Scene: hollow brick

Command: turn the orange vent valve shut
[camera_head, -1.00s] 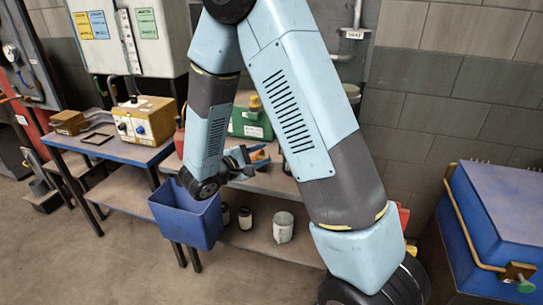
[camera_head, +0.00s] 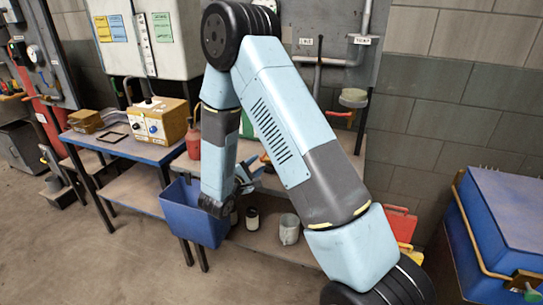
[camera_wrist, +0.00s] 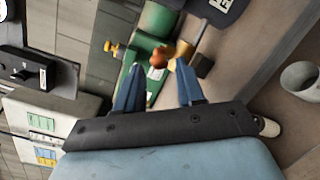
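My gripper (camera_wrist: 158,92) is open in the wrist view, its two blue fingers apart with nothing held between them. Just beyond the fingertips is a small rounded orange part (camera_wrist: 158,59), on or beside a green body (camera_wrist: 147,54). I cannot tell for certain that this part is the vent valve. A yellow knob (camera_wrist: 113,48) sticks out of the green body to the left. In the head view my arm hides most of the green thing, and my gripper (camera_head: 250,176) shows only partly, above the lower shelf.
A blue bin (camera_head: 190,222) hangs at the bench front, close to my wrist. A grey cup (camera_head: 289,229) is on the lower shelf. A blue box (camera_head: 505,215) stands at right.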

